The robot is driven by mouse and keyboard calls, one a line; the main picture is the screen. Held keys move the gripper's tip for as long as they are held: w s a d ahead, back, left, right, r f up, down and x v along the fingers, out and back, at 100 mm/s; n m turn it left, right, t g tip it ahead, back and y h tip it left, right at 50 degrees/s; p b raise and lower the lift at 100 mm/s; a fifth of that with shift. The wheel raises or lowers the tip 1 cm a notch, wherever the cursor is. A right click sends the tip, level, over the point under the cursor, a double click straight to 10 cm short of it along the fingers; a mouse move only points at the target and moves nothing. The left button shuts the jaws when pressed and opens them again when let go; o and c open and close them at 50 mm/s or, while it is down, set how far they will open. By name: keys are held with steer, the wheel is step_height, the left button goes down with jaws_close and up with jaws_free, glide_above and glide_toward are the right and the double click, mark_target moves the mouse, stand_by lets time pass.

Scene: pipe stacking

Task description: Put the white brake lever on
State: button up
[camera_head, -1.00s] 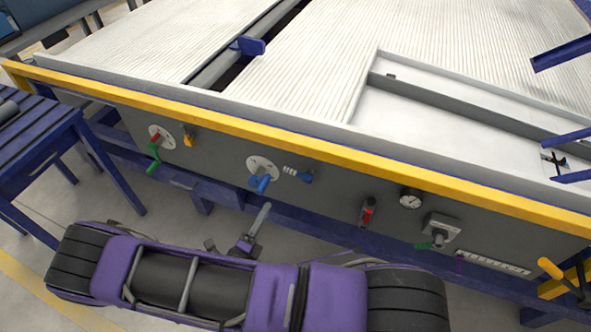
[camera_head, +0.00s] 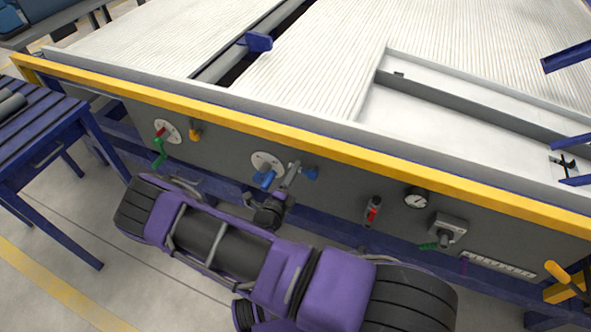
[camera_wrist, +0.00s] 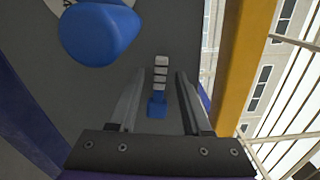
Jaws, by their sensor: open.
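The white brake lever (camera_wrist: 160,72) shows in the wrist view as a short stepped white piece on a blue base (camera_wrist: 156,105) on the grey panel. It appears between the two fingers of my gripper (camera_wrist: 160,80), which are open with a gap on each side. In the head view my gripper (camera_head: 292,175) is at the panel front and hides the white part. I cannot tell how far the fingertips are from the panel.
A blue handle (camera_head: 264,179) on a round white plate is close left of my gripper; it looms large in the wrist view (camera_wrist: 97,35). A yellow rail (camera_head: 330,150) runs above the panel. A red-green handle (camera_head: 160,145), an orange lever (camera_head: 195,133) and a gauge (camera_head: 416,199) are farther along.

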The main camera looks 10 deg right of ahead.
steer(key=shift+x, duration=0.8)
jaws_close()
stand_by(0.9)
